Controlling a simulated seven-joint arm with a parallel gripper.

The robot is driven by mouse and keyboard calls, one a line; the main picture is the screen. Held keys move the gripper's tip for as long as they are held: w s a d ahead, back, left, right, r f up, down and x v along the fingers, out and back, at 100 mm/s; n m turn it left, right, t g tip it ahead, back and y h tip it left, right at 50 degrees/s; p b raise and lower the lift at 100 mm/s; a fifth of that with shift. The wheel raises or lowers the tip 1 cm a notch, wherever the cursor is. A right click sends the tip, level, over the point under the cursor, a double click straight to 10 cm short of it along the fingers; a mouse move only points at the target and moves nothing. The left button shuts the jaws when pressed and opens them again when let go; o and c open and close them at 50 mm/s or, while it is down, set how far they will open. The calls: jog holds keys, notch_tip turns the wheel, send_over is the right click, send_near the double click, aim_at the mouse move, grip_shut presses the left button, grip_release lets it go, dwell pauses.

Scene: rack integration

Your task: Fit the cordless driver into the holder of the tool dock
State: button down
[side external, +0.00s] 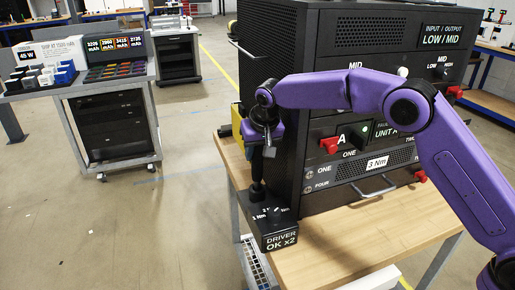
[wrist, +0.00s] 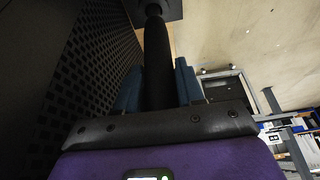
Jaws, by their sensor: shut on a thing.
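My gripper (side external: 268,150) hangs at the front left corner of the black rack, above the tool dock. In the wrist view its two blue-grey fingers (wrist: 157,78) stand on either side of a dark cylinder, the cordless driver (wrist: 156,50), and are shut on it. In the side view the black driver (side external: 258,188) points down, roughly upright, its low end at the top of the dock. The black tool dock (side external: 280,241) carries a "DRIVER OK x2" label and Nm marks on top. I cannot tell whether the driver's tip is inside the holder; the holder opening is hidden.
The tall black rack (side external: 318,92) stands close to the right of my gripper, with red and black knobs and handles. The wooden bench top (side external: 350,238) is clear in front. A display cart (side external: 112,105) stands apart at the left across open floor.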

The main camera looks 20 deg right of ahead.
aim_at(258, 160)
jog(key=shift+f, duration=1.45)
jog(key=c, duration=0.6)
grip_release()
jog(key=shift+f, duration=0.1)
jog(key=v, duration=1.7)
jog(key=shift+s+r, duration=0.1)
jog(key=shift+r, duration=0.15)
jog(key=s+d+f+n+g, duration=0.1)
jog(key=s+d+f+n, duration=0.3)
jog(key=s+d, duration=0.4)
jog(key=s+d+f+n+g, duration=0.1)
jog(key=s+d+f+n, duration=0.3)
jog(key=s, duration=1.4)
jog(key=s+d+f+n+g, duration=0.2)
jog(key=s+d+f+n, duration=0.2)
jog(key=s+d, duration=0.9)
jog(key=shift+s+d+n, duration=0.1)
jog(key=shift+s+n, duration=0.3)
